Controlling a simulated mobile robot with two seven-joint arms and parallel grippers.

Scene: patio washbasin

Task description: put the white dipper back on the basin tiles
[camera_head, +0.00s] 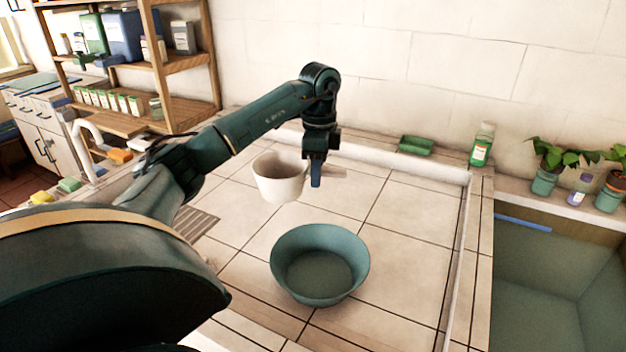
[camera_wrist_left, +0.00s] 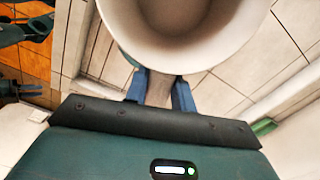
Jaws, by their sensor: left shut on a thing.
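The white dipper (camera_head: 278,178) is a round cup with a short handle, upright or nearly so in the head view. My left gripper (camera_head: 316,176) points down and is shut on its handle, which sticks out to the right past the fingers. The left wrist view shows the dipper's cup (camera_wrist_left: 240,22) large at the top and my left gripper's blue fingers (camera_wrist_left: 160,92) on either side of the handle. The dipper appears to be above the basin tiles (camera_head: 402,218); the exact gap is hard to tell. My right gripper is not in view.
A teal bowl (camera_head: 320,285) stands on the tiles in front of the dipper. A sunken teal trough (camera_head: 555,290) is at right. Tiles right of the bowl are clear.

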